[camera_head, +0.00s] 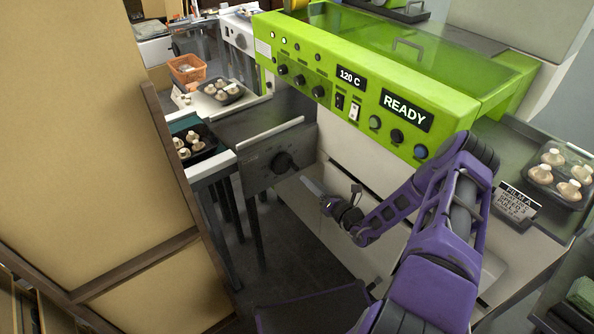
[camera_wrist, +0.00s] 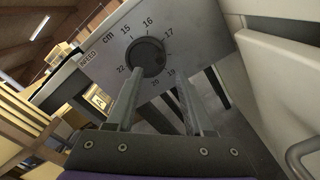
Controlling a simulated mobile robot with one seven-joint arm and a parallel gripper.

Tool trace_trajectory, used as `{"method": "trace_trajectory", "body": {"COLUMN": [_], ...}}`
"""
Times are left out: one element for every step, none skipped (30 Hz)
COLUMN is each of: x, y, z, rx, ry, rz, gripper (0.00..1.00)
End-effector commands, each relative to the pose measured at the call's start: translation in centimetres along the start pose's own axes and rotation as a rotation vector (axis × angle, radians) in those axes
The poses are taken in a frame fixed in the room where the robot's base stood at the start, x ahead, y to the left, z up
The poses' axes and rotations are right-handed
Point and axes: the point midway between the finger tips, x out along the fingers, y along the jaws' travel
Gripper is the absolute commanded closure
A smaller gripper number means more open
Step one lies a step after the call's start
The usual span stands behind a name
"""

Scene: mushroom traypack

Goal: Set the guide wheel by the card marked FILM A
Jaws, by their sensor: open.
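The guide wheel is a black round knob (camera_head: 282,162) on a grey front panel (camera_head: 258,172) left of the green machine. In the wrist view the wheel (camera_wrist: 146,57) sits in a dial marked "cm", with figures such as 15, 16, 17, 20 and 22 around it. I cannot make out its pointer. My gripper (camera_wrist: 160,76) is open and empty, its two fingers directed at the panel, the left fingertip overlapping the wheel's lower edge. In the head view my gripper (camera_head: 312,188) is right of and below the wheel. The FILM A card (camera_head: 516,200) stands at right; its lower lines are hard to read.
The green machine (camera_head: 440,105) shows "120 C" and "READY". Mushroom trays stand at left (camera_head: 213,139) and right (camera_head: 583,204). A tan partition (camera_head: 75,130) closes off the left side. An orange basket (camera_head: 187,78) stands behind. The floor below the panel looks open.

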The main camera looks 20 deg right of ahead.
Motion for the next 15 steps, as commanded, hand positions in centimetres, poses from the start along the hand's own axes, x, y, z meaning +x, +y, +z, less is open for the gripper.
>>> {"method": "trace_trajectory", "body": {"x": [1.3, 1.9, 2.7, 3.4, 3.9, 4.6, 5.1, 5.6, 6.1, 6.5, 6.8, 7.2, 7.4, 7.5, 7.7], "y": [0.0, 0.0, 0.0, 0.0, 0.0, 0.0, 0.0, 0.0, 0.0, 0.0, 0.0, 0.0, 0.0, 0.0, 0.0], "z": [-0.1, -0.1, -0.1, -0.1, -0.1, -0.1, -0.1, -0.1, -0.1, -0.1, -0.1, -0.1, 0.0, 0.0, 0.0], "rx": [-0.003, -0.003, -0.003, -0.004, -0.003, -0.002, -0.002, -0.002, -0.004, -0.003, -0.003, -0.002, -0.002, -0.002, -0.001], "ry": [0.000, 0.000, 0.000, 0.001, 0.000, -0.001, 0.000, 0.000, 0.000, 0.000, 0.000, 0.000, 0.000, 0.000, 0.000], "rz": [0.005, 0.004, 0.003, 0.004, 0.004, 0.003, 0.003, 0.003, 0.002, 0.002, 0.002, 0.001, 0.001, 0.001, 0.001], "gripper": [0.48, 0.48, 0.48, 0.48, 0.48, 0.48, 0.48, 0.48, 0.48, 0.48, 0.48, 0.48, 0.48, 0.48, 0.48]}}
